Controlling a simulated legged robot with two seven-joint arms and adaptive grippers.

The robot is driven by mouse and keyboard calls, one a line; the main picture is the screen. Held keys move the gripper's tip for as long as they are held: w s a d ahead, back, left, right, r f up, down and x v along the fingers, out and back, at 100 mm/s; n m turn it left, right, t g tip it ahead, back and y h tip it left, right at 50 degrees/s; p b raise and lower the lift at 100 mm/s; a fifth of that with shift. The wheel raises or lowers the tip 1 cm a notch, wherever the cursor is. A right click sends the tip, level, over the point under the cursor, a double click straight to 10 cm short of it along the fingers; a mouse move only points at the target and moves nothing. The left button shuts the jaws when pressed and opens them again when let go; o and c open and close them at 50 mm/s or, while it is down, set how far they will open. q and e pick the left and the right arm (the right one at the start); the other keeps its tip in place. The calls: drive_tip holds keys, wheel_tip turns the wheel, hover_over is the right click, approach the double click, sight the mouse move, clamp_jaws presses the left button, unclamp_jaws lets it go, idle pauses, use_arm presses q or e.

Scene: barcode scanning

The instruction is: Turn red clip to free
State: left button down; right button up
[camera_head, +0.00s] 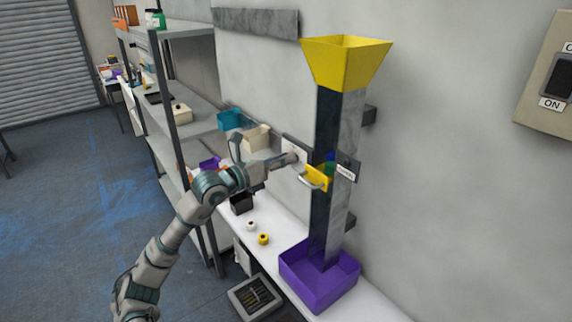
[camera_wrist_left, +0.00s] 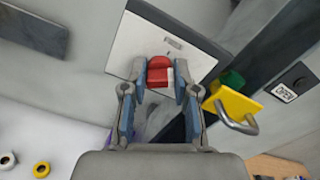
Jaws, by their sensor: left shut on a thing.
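The red clip (camera_wrist_left: 160,72) sits on a white panel (camera_wrist_left: 203,62) on the wall in the left wrist view. It has a rounded red top and a part red, part white lower piece. My left gripper (camera_wrist_left: 161,82) is shut on the red clip, with one finger on each side. In the head view my left gripper (camera_head: 297,157) reaches the wall just left of the tall chute, and it hides the clip there. A small label (camera_wrist_left: 174,43) beside the clip is too small to read. My right gripper is not in view.
The grey chute (camera_head: 325,220) has a yellow funnel (camera_head: 347,62) above and a purple bin (camera_head: 310,292) below. A yellow gate with a metal handle (camera_head: 314,184) projects close to my gripper. A shelf rack (camera_head: 195,128) stands left. White and yellow rings (camera_head: 263,239) lie on the bench.

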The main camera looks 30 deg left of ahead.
use_arm(q)
drive_tip(key=n, duration=0.3)
drive_tip(key=shift+f, duration=0.1)
drive_tip(key=n, duration=0.3)
drive_tip(key=shift+n, duration=0.3)
drive_tip(key=n, duration=0.2)
drive_tip(key=shift+a+n, duration=0.1)
drive_tip(key=shift+n, duration=0.2)
drive_tip(key=shift+f+n+p, duration=0.15)
drive_tip(key=shift+n+p, duration=0.4)
drive_tip(key=shift+n, duration=1.25)
drive_tip(key=shift+f, duration=0.1)
